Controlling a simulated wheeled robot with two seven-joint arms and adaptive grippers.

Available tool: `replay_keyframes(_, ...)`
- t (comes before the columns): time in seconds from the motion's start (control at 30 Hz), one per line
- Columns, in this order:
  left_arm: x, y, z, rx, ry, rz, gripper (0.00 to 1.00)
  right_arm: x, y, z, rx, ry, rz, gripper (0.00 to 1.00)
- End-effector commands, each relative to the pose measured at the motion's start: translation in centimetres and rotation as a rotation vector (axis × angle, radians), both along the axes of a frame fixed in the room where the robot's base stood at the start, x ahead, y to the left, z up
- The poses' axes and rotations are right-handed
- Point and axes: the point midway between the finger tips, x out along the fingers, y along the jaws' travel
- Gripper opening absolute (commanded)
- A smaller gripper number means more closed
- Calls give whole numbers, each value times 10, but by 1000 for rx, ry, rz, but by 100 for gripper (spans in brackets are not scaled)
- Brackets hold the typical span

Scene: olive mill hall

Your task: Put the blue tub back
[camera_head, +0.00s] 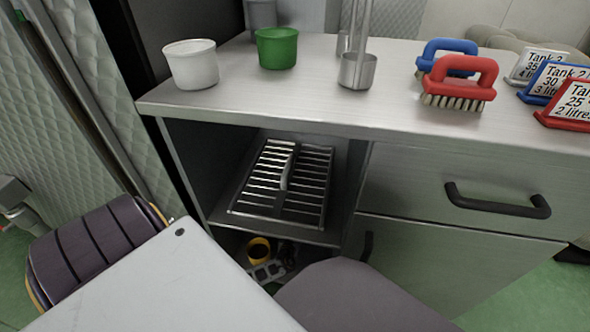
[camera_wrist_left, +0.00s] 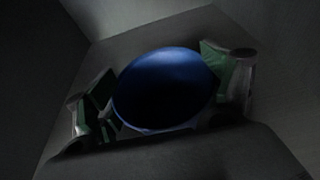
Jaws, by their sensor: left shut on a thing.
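The blue tub (camera_wrist_left: 165,85) shows only in the left wrist view, its round blue mouth facing the camera and its inside dark. My left gripper (camera_wrist_left: 162,100) is shut on it, with a green-padded finger on each side. The surroundings there are dim grey walls and a grey surface; whether the tub touches that surface I cannot tell. In the head view neither the blue tub nor either gripper shows.
A steel measure (camera_head: 357,71), a red brush (camera_head: 459,84), a blue brush (camera_head: 447,54) and several tank signs (camera_head: 569,104) stand on the counter. Below are an open bay with a slotted grate (camera_head: 269,207), a yellow ring-like item (camera_head: 259,250), and a drawer with a black handle (camera_head: 497,207).

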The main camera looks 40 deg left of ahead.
Motion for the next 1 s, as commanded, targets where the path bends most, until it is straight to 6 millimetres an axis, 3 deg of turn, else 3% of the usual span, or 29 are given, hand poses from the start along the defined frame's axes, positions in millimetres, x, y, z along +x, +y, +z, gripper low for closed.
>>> replay_keyframes(0.07,0,0,-1,0,0,0,50,1,0,2,0,-3,0,40)
replay_keyframes(0.1,0,0,-1,0,0,0,86,1,0,2,0,-4,0,40)
replay_keyframes(0.2,0,0,-1,0,0,0,99,2,0,3,1,-5,0,40)
replay_keyframes(0.8,0,0,1,1,0,0,100,-2,0,-2,-2,6,1,40)
replay_keyframes(1.0,-12,-6,6,1,2,-1,100,-5,-2,2,-12,16,0,40)
